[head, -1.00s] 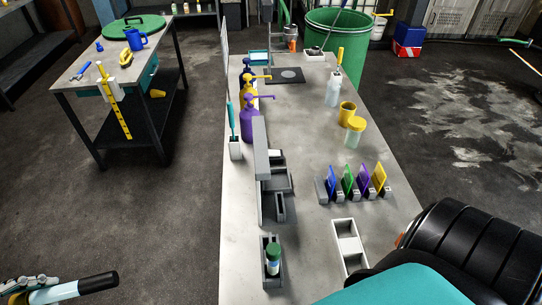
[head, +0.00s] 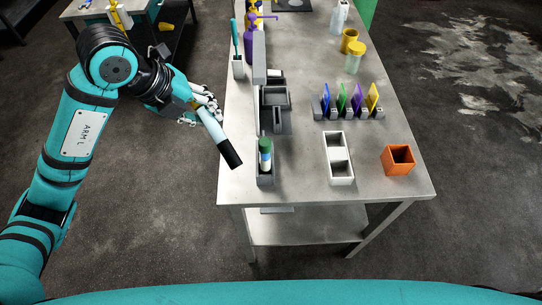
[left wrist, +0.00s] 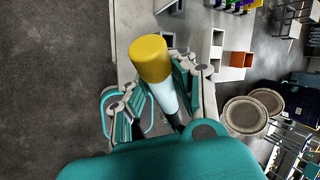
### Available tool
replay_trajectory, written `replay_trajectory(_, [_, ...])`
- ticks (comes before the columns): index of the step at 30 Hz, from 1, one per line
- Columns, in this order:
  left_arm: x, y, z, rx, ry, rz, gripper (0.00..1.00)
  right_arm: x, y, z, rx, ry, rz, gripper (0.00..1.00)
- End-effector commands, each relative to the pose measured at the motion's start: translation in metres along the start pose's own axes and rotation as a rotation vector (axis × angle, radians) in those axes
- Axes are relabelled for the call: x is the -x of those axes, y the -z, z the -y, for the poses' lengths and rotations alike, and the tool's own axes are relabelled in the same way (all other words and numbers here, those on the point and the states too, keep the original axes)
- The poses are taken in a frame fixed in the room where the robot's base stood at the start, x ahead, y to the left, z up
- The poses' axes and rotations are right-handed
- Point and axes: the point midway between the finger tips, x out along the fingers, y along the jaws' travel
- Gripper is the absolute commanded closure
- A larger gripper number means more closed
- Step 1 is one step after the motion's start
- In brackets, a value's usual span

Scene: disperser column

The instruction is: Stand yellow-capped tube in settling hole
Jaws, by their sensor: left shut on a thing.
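My left gripper (head: 205,106) is shut on the yellow-capped tube (head: 219,138), just off the left edge of the bench. The tube is pale with a black end and is tilted, the black end pointing down and right towards the bench. In the left wrist view its yellow cap (left wrist: 151,58) stands out past the fingers (left wrist: 157,92). A green-capped tube (head: 265,153) stands in a narrow grey holder (head: 265,181) at the bench's near left. I cannot tell which opening is the settling hole. My right gripper is not in view.
A grey column fixture (head: 260,75) rises behind the holder. A white two-cell box (head: 339,156), an orange box (head: 397,160) and a rack of coloured cards (head: 347,113) stand to the right. The bench (head: 300,190) is clear at its near edge.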

Motion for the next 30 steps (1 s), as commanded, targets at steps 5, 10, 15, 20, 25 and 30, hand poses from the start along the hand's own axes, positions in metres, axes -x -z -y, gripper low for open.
replay_trajectory(5, [-0.008,-0.008,0.046,-0.482,0.046,0.121,1.00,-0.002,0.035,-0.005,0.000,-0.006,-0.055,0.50])
replay_trajectory(10, [-0.015,-0.012,0.087,-0.880,0.187,0.265,1.00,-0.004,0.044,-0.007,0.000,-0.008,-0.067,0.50])
replay_trajectory(15, [-0.060,-0.005,0.091,-1.100,0.323,0.397,1.00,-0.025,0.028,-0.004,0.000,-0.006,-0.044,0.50])
replay_trajectory(20, [-0.082,-0.004,0.095,-1.207,0.413,0.483,1.00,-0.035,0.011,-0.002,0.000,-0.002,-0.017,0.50])
replay_trajectory(25, [-0.101,-0.001,0.090,-1.243,0.444,0.513,1.00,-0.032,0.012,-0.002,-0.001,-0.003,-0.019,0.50])
replay_trajectory(30, [-0.127,0.003,0.076,-1.244,0.445,0.514,1.00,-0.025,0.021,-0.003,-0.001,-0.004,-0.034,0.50])
